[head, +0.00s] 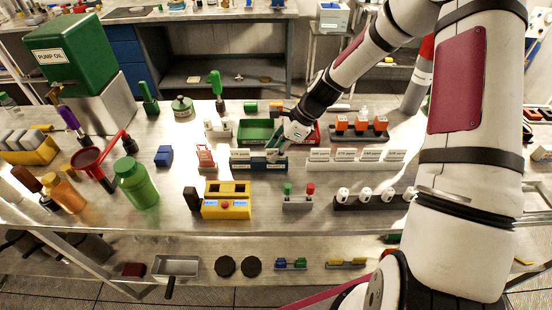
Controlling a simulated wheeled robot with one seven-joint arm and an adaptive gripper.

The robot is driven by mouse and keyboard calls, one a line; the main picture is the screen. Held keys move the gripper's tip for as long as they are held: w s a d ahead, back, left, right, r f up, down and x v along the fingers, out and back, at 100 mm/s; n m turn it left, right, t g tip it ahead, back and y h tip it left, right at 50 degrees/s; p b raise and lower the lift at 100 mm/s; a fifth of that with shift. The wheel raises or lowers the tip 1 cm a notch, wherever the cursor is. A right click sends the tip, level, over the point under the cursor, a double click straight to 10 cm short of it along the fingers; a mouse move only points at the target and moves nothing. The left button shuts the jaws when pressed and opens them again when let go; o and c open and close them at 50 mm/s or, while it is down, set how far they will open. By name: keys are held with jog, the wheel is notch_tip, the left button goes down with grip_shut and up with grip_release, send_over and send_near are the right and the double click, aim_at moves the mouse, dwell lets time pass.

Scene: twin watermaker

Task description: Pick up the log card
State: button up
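My gripper (277,146) reaches down from the upper right. Its fingertips are close above a dark blue block with white labels (258,164) and in front of a green tray (257,131). The fingers are small and partly merge with things behind them, so I cannot tell whether they are open or shut, or touching anything. No card can be read as the log card. Candidates are small white labelled cards in the pale rack (357,165) to the right, and a red-and-white card-like piece (205,157) to the left.
A yellow device (227,203), a two-button stand (298,200) and a dark rack with white knobs (372,201) stand in front. Orange blocks (360,126) sit behind right. A green bottle (137,184) and red funnel (90,162) stand left. Bare steel shows around the blue box (164,156).

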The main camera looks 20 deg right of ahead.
grip_shut()
jog(key=shift+r, duration=0.1)
